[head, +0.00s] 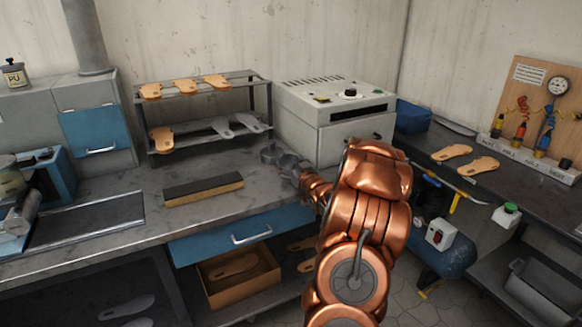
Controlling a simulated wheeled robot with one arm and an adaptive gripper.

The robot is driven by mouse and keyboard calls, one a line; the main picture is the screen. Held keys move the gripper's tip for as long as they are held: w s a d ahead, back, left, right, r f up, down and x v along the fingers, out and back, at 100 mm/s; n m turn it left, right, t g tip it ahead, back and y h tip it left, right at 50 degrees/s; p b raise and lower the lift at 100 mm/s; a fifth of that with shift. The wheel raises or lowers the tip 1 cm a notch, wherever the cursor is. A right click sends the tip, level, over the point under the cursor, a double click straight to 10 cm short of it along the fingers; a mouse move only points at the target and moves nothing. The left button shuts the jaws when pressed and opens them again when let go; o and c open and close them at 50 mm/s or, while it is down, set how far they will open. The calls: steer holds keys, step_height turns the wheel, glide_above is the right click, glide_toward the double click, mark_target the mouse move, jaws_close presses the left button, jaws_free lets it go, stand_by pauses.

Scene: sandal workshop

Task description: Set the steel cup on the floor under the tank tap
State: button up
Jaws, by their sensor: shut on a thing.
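My copper arm reaches out over the left workbench, with my dark grey gripper (276,158) at its far end, just left of the white oven-like machine. The gripper is shut on a small grey metallic thing, which looks like the steel cup; it blends with the fingers and its outline is mostly hidden. The blue tank (446,256) lies low beneath the right bench, right of my arm. A small yellow part (424,293) shows at its underside; I cannot tell whether it is the tap. My arm covers the tank's left end.
The workbench (120,200) bears a dark sanding block (203,189) and a sole rack (200,76). The white machine (345,115) stands behind the gripper. A blue drawer (240,232) is below. Tiled floor (400,300) shows between the benches. A grey crate (543,290) sits at right.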

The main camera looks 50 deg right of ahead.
steer(key=shift+d+f+p, duration=0.15)
steer(key=shift+f+p, duration=0.15)
steer(key=shift+f, duration=0.65)
steer(key=shift+f, duration=0.15)
steer(key=o, duration=1.1)
steer(key=shift+o, duration=0.2)
